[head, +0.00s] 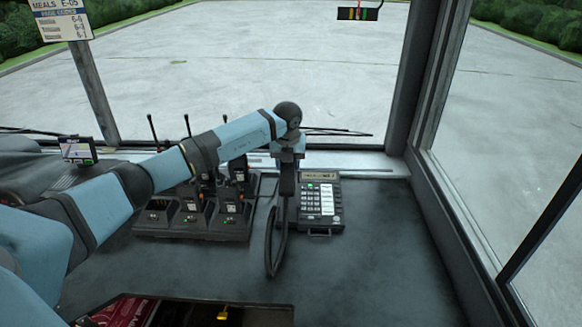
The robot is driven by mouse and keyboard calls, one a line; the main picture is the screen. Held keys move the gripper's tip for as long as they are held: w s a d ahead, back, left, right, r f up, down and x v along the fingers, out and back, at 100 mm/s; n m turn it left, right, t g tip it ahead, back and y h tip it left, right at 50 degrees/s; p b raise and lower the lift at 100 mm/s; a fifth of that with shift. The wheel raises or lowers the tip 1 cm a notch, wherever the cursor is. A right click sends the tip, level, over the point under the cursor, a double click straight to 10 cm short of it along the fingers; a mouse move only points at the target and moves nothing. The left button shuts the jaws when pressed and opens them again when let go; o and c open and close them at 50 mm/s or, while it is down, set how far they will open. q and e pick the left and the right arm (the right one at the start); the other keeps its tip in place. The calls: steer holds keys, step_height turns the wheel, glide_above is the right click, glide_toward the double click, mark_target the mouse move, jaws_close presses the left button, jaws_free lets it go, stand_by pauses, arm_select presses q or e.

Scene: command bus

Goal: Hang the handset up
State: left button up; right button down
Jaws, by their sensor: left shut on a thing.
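The desk phone (320,203), dark with a pale keypad and a small display, sits on the dashboard right of centre. My left gripper (287,164) points down at the phone's left side and is shut on the dark handset (288,182). The handset is partly hidden by the gripper, and I cannot tell whether it touches the phone. My right gripper is not in view.
A dark rack (190,222) with several upright radios stands left of the phone, under my left arm. A small screen (77,150) is at far left. An open bin (190,312) with red and yellow things lies at the front. The dashboard (390,255) right of the phone is clear.

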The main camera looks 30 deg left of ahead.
arm_select(q)
steer(key=shift+w+f, duration=0.15)
steer(key=shift+w, duration=0.1)
steer(key=shift+s+f+b, duration=0.1)
steer(key=shift+f+b, duration=0.55)
steer(key=shift+f, duration=0.1)
step_height(320, 180, down, 3)
steer(key=shift+f+b, duration=0.2)
steer(key=shift+b, duration=0.95)
steer(key=shift+f+b, duration=0.45)
steer(key=shift+f, duration=0.6)
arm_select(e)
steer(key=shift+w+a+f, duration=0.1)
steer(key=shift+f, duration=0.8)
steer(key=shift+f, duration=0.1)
arm_select(q)
steer(key=shift+f, duration=0.1)
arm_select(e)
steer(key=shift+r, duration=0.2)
